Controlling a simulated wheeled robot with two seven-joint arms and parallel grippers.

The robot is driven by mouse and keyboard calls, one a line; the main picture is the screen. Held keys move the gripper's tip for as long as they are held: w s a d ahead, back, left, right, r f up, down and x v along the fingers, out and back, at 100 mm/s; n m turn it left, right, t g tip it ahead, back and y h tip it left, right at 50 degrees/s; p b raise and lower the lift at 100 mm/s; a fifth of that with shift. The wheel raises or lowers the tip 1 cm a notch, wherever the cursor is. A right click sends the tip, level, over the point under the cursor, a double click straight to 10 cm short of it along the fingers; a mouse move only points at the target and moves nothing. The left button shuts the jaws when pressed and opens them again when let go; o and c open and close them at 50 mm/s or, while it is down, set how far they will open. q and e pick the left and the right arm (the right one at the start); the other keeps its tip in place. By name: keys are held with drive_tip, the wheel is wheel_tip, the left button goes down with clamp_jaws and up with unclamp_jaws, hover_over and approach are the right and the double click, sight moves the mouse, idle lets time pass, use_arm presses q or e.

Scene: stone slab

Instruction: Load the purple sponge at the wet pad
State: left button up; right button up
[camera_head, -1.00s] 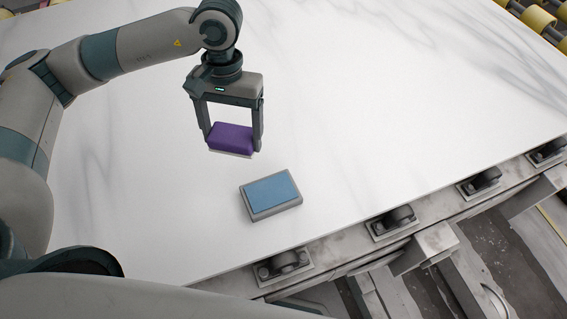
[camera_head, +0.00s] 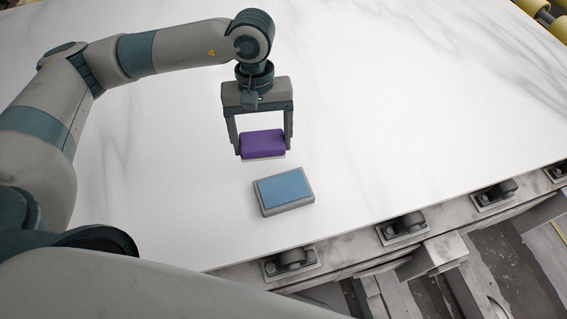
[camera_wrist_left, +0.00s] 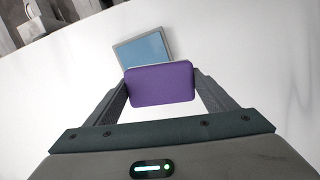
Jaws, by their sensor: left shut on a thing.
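The purple sponge (camera_head: 263,143) has a pale underside and is held between the two fingers of my left gripper (camera_head: 262,148). It appears above the white slab, just behind the wet pad in the head view. The wet pad (camera_head: 284,188) is a blue sheet in a grey tray lying on the slab. In the left wrist view, the sponge (camera_wrist_left: 160,84) sits between the fingers and hides the near edge of the wet pad (camera_wrist_left: 143,50). The sponge's exact height is hard to tell. My right gripper is not in view.
The white stone slab (camera_head: 400,120) is wide and clear around the pad. Its front edge runs close to the pad, with black roller brackets (camera_head: 403,228) along it. Yellow rollers (camera_head: 545,20) show at the top right.

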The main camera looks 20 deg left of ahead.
sight(285, 190)
use_arm(q)
drive_tip(key=s+d+f+n+t+h+p, duration=0.1)
drive_tip(key=d+f+n, duration=0.4)
drive_tip(key=n, duration=0.6)
drive_tip(key=shift+s+d, duration=0.3)
drive_tip(key=shift+s, duration=0.2)
drive_tip(key=shift+f, duration=0.25)
drive_tip(key=shift+f+b, duration=0.35)
drive_tip(key=shift+f, duration=1.15)
drive_tip(key=shift+f+b, duration=0.3)
drive_tip(key=shift+f, duration=1.05)
drive_tip(key=shift+f+b, duration=0.5)
drive_tip(key=shift+b, duration=0.05)
drive_tip(key=shift+s+f+b, duration=0.1)
drive_tip(key=shift+b, duration=0.4)
idle(1.7)
